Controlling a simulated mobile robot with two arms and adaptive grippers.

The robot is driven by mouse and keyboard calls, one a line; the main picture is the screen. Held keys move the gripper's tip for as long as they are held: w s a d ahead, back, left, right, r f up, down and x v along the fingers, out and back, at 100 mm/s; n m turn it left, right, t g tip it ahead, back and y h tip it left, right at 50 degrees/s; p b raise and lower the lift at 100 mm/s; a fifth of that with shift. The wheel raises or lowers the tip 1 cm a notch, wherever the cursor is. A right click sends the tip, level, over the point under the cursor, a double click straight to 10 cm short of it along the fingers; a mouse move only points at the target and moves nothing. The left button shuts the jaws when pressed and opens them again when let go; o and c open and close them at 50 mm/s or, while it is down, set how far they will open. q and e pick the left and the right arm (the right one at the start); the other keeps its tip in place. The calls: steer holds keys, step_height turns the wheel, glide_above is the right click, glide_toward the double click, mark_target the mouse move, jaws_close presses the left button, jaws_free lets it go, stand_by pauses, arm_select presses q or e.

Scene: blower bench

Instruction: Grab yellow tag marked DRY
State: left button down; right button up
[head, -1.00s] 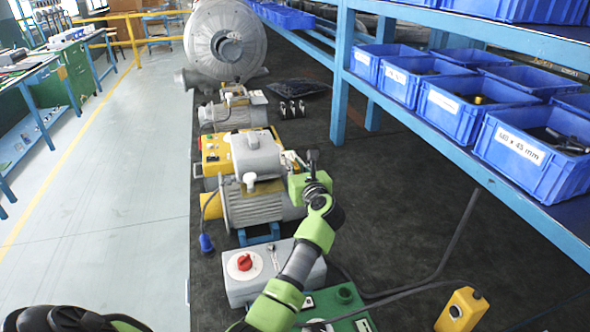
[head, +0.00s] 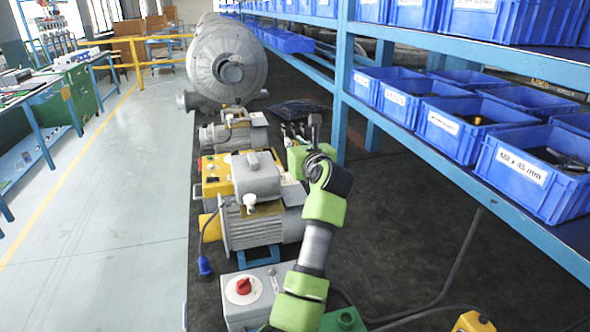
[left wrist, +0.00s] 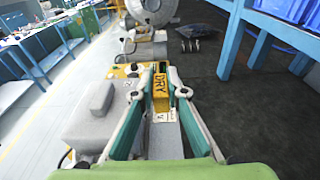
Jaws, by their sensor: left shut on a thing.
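The yellow tag marked DRY (left wrist: 160,86) shows in the left wrist view, its dark letters turned sideways. It sits between the two fingers of my left gripper (left wrist: 162,80), which is shut on it. In the head view, my left gripper (head: 296,138) is above the bench, beyond and to the right of the grey motor (head: 260,222). The tag cannot be made out in the head view. My right gripper is not in view.
A yellow machine (head: 212,178) and a large grey blower (head: 226,62) stand farther back on the dark bench. A grey box with a red knob (head: 243,286) is nearer. Blue bins (head: 522,172) fill the shelf at right. Dark bench between motor and shelf is mostly clear.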

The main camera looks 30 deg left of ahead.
mark_target(295, 143)
arm_select(q)
step_height(295, 143, up, 14)
steer(key=b, duration=0.1)
steer(key=shift+b, duration=0.3)
